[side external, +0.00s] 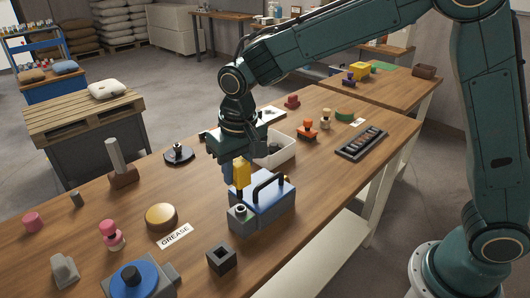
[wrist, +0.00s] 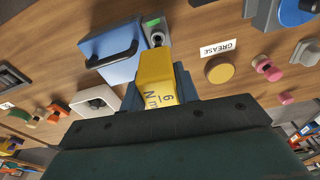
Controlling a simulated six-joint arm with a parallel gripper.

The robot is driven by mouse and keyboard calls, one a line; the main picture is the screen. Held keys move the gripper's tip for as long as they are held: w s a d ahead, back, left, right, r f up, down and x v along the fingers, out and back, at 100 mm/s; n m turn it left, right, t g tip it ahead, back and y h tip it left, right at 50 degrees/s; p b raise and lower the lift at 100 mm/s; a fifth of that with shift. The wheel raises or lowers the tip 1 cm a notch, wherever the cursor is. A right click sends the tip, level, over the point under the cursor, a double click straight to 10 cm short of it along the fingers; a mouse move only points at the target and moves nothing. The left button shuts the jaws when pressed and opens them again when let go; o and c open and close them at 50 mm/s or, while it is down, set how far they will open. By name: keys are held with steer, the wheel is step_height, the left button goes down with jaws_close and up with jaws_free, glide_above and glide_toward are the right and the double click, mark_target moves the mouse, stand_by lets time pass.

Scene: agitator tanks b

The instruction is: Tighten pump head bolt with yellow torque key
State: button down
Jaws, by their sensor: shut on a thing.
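My gripper (side external: 236,176) is shut on the yellow torque key (side external: 243,171). In the wrist view the key (wrist: 156,80) is marked "6 N m" and sits between the fingers, its far end pointing toward the pump. The blue pump (side external: 272,200) with a black handle stands on the table just below the gripper. The pump head bolt (side external: 240,211) is on its grey front-left block, and the bolt (wrist: 157,39) also shows just beyond the key in the wrist view.
A GREASE label (side external: 174,236) and a yellow-lidded round tin (side external: 161,216) lie left of the pump. A dark square socket block (side external: 221,260) is in front. A white bin (side external: 275,152) stands behind the pump, and a black tray (side external: 362,142) is at right.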

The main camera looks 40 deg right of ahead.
mark_target(236, 160)
steer(key=shift+r, duration=0.15)
steer(key=shift+r, duration=1.9)
steer(key=n, duration=0.6)
steer(key=shift+y, duration=0.3)
steer(key=n, duration=0.6)
steer(key=shift+a+g+y, duration=0.1)
steer(key=shift+g+y, duration=0.2)
steer(key=shift+n, duration=0.4)
